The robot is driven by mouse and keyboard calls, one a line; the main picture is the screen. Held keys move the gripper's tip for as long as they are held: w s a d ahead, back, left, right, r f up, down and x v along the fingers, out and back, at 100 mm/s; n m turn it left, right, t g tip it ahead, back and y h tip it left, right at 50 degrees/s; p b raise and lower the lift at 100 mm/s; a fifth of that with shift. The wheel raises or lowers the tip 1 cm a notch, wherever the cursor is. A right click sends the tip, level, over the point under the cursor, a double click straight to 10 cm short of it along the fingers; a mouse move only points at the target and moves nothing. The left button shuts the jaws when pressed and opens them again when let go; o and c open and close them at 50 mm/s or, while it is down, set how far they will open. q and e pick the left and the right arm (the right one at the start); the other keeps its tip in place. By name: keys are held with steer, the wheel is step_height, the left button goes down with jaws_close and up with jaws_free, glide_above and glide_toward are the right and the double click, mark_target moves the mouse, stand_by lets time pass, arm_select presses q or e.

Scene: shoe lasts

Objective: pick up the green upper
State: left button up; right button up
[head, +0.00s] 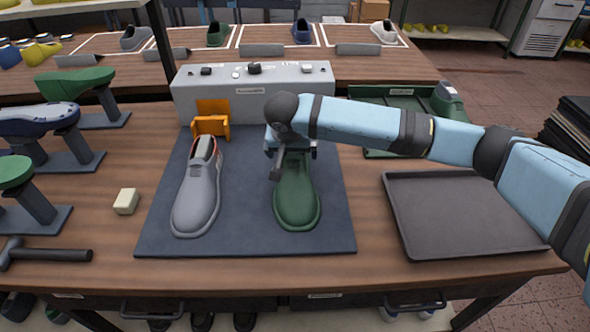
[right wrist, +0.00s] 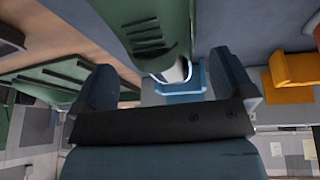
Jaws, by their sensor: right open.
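The green upper (head: 297,200) lies on the dark mat (head: 248,225), right of the grey upper (head: 198,195), toe toward the front edge. My right gripper (head: 292,156) is over its heel end and hides that part in the head view. In the right wrist view, my right gripper (right wrist: 165,80) has its two fingers spread wide, with the green upper (right wrist: 150,28) and its lace rows showing beyond the gap. The fingers are not closed on it; whether one touches it I cannot tell. My left gripper is not in view.
A grey control box (head: 254,88) and an orange stop (head: 211,120) stand behind the mat. An empty dark tray (head: 455,215) is at right, a green tray (head: 385,96) behind it. A small cream block (head: 126,201) and a hammer (head: 45,254) lie at left.

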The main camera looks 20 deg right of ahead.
mark_target(292, 155)
steer(key=shift+x, duration=3.05)
steer(key=shift+w+a+r, duration=0.1)
steer(key=shift+a, duration=0.05)
steer(key=c, duration=0.9)
